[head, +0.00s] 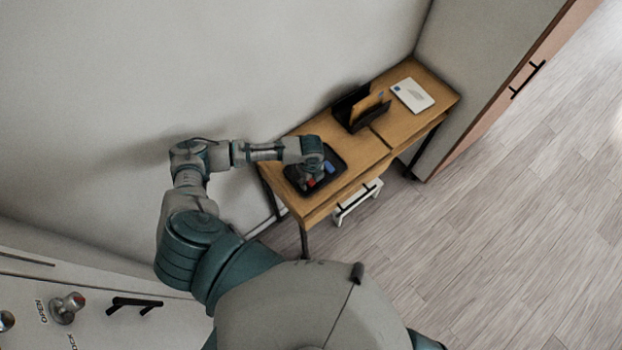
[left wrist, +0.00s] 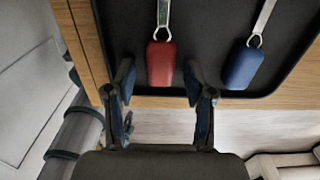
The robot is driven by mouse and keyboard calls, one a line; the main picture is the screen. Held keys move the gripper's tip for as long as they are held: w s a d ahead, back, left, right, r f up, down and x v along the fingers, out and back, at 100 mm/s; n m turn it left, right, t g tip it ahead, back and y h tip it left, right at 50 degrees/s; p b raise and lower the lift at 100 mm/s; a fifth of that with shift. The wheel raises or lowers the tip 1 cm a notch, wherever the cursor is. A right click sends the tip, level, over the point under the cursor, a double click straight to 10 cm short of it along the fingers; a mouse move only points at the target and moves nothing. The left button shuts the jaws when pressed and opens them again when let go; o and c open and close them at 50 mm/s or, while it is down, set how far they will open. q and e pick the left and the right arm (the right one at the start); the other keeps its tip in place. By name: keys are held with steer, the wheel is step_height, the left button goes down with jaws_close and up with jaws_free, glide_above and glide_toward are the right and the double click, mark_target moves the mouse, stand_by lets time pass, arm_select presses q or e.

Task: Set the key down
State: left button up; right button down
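A key with a red fob (left wrist: 161,63) and a metal ring and strap lies on a black tray (left wrist: 210,20). A second key with a blue fob (left wrist: 242,67) lies to its right on the tray. In the head view the tray (head: 293,176) rests on the wooden table, with the red fob (head: 310,183) and the blue fob (head: 330,167) visible. My left gripper (head: 313,175) is over the tray. In the left wrist view its fingers (left wrist: 158,78) are apart on either side of the red fob's lower end, with gaps on both sides. My right gripper is not visible.
The narrow wooden table (head: 405,125) stands against the wall. A dark letter holder (head: 352,105) and a white paper or card (head: 412,95) are at its far end. A white object (head: 357,204) is below the table's front edge. Open floor (head: 500,240) lies right of the table.

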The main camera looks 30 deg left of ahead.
mark_target(311, 181)
arm_select(q)
steer(key=shift+r+p, duration=0.45)
step_height(311, 181, up, 7)
steer(key=p, duration=0.8)
steer(key=shift+r, duration=0.15)
step_height(311, 181, up, 4)
steer(key=shift+f+p, duration=0.1)
steer(key=shift+p, duration=0.45)
